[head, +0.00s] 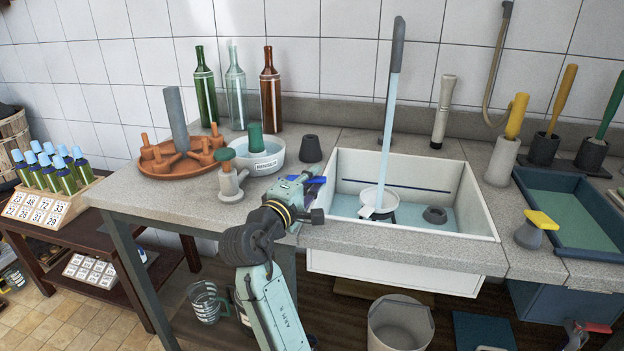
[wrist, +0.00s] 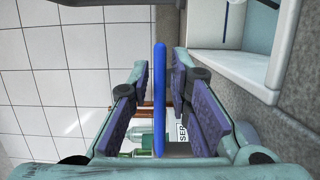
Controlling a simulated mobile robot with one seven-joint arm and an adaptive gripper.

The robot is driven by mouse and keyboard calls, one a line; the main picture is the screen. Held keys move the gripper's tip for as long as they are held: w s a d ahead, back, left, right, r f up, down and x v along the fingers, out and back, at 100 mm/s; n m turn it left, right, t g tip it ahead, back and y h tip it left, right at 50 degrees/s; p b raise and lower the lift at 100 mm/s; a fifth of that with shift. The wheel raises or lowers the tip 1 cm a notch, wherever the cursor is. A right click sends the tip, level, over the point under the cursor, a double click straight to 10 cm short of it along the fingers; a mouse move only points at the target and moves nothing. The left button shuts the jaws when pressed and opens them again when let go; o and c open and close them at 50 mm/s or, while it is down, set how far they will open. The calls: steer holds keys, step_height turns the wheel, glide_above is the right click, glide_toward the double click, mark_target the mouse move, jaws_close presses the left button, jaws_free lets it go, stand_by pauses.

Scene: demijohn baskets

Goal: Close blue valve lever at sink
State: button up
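The blue valve lever (head: 316,181) shows only in part at the sink's left edge in the head view, mostly hidden by my gripper (head: 305,184). In the wrist view the lever (wrist: 159,100) is a thin upright blue bar between the two finger pads of my gripper (wrist: 160,75). Gaps show on both sides of the bar, so the fingers are open around it and not pressing on it. The white sink (head: 462,200) is just right of my gripper and also shows in the wrist view (wrist: 212,30). The valve's body is hidden.
A white bowl (head: 276,163) with a green-topped stopper, a terracotta tray (head: 160,172) and a dark stopper (head: 310,149) stand left of the sink. A tall pale-blue rod (head: 391,110) rises from the sink. A yellow-topped stopper (head: 530,236) stands right of it.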

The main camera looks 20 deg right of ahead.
jaws_close()
stand_by(0.4)
